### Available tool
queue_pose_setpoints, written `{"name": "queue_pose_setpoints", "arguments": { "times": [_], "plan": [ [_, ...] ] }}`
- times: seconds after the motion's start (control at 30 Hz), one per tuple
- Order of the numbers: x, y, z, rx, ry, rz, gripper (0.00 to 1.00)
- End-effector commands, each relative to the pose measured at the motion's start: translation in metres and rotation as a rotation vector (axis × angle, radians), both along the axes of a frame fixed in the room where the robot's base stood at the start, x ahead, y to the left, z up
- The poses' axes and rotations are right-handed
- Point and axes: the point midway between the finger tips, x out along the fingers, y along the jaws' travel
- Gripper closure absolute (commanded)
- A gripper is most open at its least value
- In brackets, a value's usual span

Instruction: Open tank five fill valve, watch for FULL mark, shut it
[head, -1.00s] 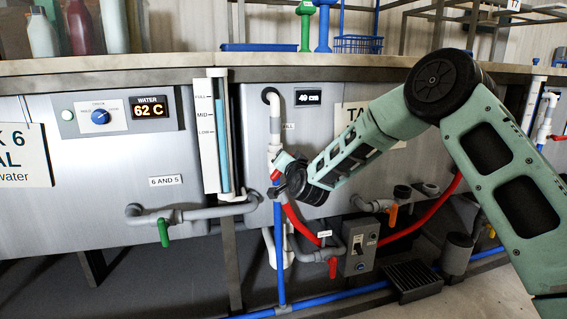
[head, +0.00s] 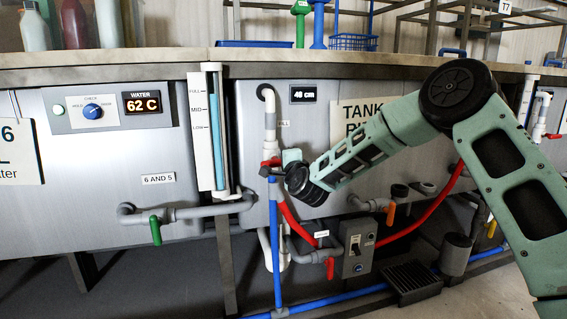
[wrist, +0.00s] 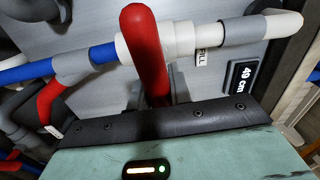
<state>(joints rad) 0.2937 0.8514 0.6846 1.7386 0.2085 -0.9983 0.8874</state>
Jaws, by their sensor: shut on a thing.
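The fill valve's red handle (head: 270,163) sits on the pipe below the FILL label (head: 283,124), white above and blue below. In the wrist view the red handle (wrist: 146,50) lies across the pipe. My gripper (head: 278,171) is at this valve and shut on the handle; its fingertips are mostly hidden. A sight gauge (head: 207,130) with FULL, MID and LOW marks stands left of the valve. Its blue column (head: 216,150) appears to reach near FULL. The level display (head: 303,95) reads about 49 cm in the wrist view (wrist: 243,77).
A green-handled valve (head: 155,230) is on the lower left pipe, under the "6 AND 5" label (head: 158,179). A red lower valve handle (head: 330,267), a switch box (head: 358,245) and an orange handle (head: 390,214) are below right. Red hoses run close to my gripper.

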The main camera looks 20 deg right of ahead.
Motion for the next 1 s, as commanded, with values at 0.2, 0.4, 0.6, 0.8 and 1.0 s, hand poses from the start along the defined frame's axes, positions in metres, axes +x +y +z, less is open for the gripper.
{"name": "queue_pose_setpoints", "arguments": {
  "times": [0.2,0.4,0.6,0.8,1.0],
  "plan": [
    [0.0,-0.0013,-0.0029,0.062,0.002,-0.002,1.0],
    [0.0,-0.0013,-0.0031,0.082,0.002,-0.002,1.0],
    [0.0,-0.0013,-0.0033,0.083,0.003,-0.002,1.0],
    [-0.0001,-0.0013,-0.0035,0.082,0.003,-0.002,0.6],
    [0.0,-0.0007,-0.0029,0.081,0.002,-0.001,0.58]
  ]
}}
